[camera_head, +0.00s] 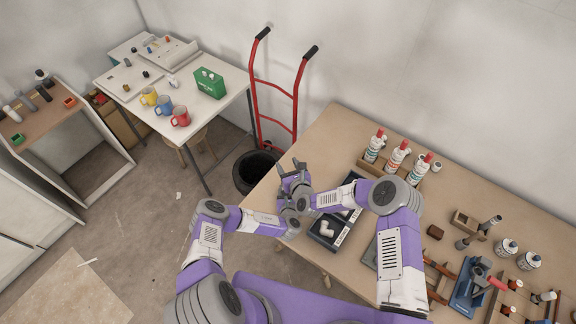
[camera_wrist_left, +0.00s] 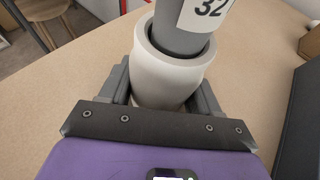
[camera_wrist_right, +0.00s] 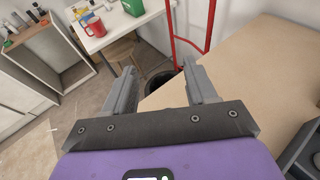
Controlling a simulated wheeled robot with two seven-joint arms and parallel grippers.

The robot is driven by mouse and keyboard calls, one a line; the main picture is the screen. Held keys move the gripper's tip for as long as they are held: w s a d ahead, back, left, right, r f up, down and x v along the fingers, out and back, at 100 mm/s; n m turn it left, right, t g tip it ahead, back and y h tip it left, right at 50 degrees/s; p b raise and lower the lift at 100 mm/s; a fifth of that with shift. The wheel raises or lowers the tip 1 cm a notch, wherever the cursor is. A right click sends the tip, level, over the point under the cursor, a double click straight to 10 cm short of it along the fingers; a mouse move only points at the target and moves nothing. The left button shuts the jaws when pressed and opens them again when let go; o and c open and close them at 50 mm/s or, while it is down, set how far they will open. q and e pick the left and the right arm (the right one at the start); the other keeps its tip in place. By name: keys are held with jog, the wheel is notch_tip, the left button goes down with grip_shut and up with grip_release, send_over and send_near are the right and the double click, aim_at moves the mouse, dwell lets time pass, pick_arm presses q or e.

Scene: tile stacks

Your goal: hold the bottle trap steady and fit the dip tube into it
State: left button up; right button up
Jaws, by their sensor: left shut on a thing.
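In the left wrist view my left gripper (camera_wrist_left: 164,92) is shut around the white, cup-shaped bottle trap (camera_wrist_left: 166,78). The grey dip tube (camera_wrist_left: 176,42), with a white label reading "32", stands in the trap's open top. How deep the tube reaches inside is hidden. In the head view the right gripper (camera_head: 293,172) is above the bench's left edge; the left gripper, trap and tube are mostly hidden there by the arms.
A dark tray (camera_head: 322,241) with white pipe fittings (camera_head: 326,229) lies on the bench (camera_head: 335,135) beside my arms. Bottles (camera_head: 397,156) stand at the back, and tools and small parts lie to the right. A black bin (camera_head: 243,174) and red hand truck (camera_head: 294,98) stand beyond the bench's left edge.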

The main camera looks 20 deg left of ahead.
jog(key=shift+o, duration=0.3)
jog(key=shift+r, duration=0.1)
jog(key=shift+r, duration=0.2)
jog(key=v, duration=1.2)
jog(key=shift+r, duration=0.3)
pick_arm(q)
jog(key=o, duration=1.2)
